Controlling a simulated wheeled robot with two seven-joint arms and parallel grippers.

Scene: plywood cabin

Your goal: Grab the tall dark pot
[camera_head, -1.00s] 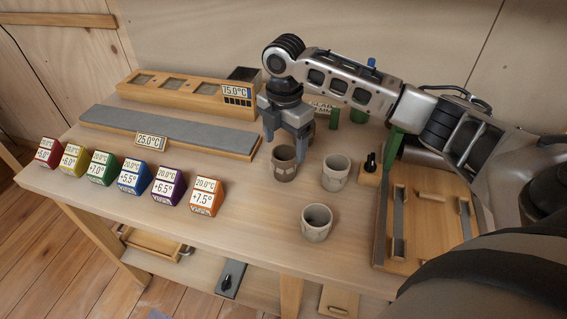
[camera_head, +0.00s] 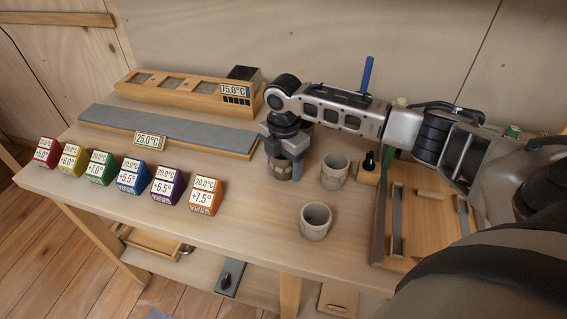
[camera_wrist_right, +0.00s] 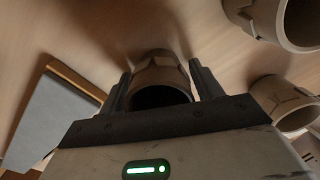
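The tall dark pot (camera_head: 283,168) is a brownish cup-like vessel standing upright on the table. It is darker than the two pale pots beside it. My right gripper (camera_head: 284,172) points down over it, with one finger on each side. In the right wrist view the pot (camera_wrist_right: 158,72) shows between the two spread fingers (camera_wrist_right: 163,85), its dark mouth towards the palm. The fingers are close to its sides, but firm contact does not show. My left gripper is not in view.
Two pale pots (camera_head: 335,172) (camera_head: 316,221) stand to the right and front. Coloured cubes (camera_head: 167,185) line the front left edge. A grey strip on a wooden base (camera_head: 170,132) lies to the left, and a wooden tray (camera_head: 430,215) to the right.

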